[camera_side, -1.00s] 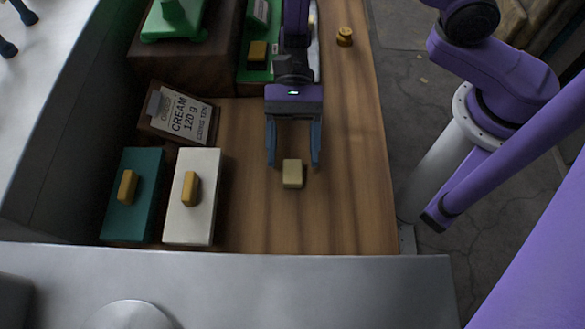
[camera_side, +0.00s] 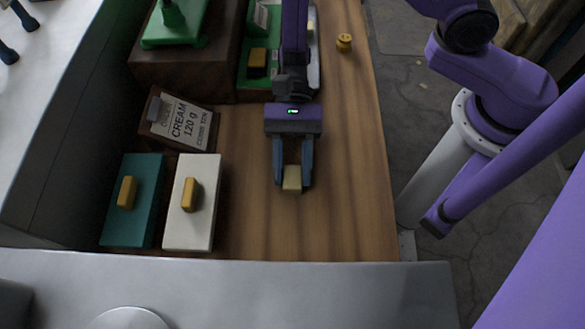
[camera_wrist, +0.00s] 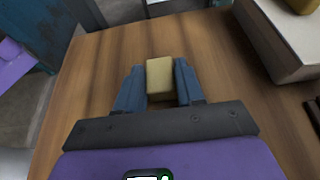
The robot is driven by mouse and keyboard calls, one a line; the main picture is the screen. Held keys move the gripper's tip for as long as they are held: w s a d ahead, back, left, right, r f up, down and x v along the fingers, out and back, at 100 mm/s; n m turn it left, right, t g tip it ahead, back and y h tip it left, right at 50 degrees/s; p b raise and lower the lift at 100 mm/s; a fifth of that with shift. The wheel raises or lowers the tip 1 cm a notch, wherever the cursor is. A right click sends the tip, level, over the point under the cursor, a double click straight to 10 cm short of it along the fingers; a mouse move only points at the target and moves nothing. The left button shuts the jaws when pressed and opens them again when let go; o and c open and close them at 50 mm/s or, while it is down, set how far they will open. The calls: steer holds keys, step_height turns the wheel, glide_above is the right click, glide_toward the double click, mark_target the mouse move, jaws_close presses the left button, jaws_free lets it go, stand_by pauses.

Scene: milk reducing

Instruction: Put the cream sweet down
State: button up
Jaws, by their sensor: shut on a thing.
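The cream sweet (camera_side: 292,178) is a small pale yellow block over the wooden counter, right of the white box. My gripper (camera_side: 293,183) is shut on it, with one blue finger on each side. In the wrist view the cream sweet (camera_wrist: 160,78) sits between the fingertips of my gripper (camera_wrist: 158,85). I cannot tell whether its underside touches the wood. A sign (camera_side: 183,120) reading "CREAM 120 g" leans at the left of the counter.
A teal box (camera_side: 144,222) and a white box (camera_side: 205,220), each with a gold knob, stand at the left. A green scale (camera_side: 175,25) stands on a dark block behind. A small brass weight (camera_side: 344,42) is at the back right. The wooden counter (camera_side: 350,190) is bare to the right.

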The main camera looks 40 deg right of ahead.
steer(key=shift+r, duration=0.1)
steer(key=shift+r, duration=0.85)
steer(key=s+d+r, duration=0.7)
steer(key=d+r, duration=0.4)
steer(key=d, duration=0.1)
steer(key=shift+s+r, duration=0.1)
steer(key=shift+s, duration=0.05)
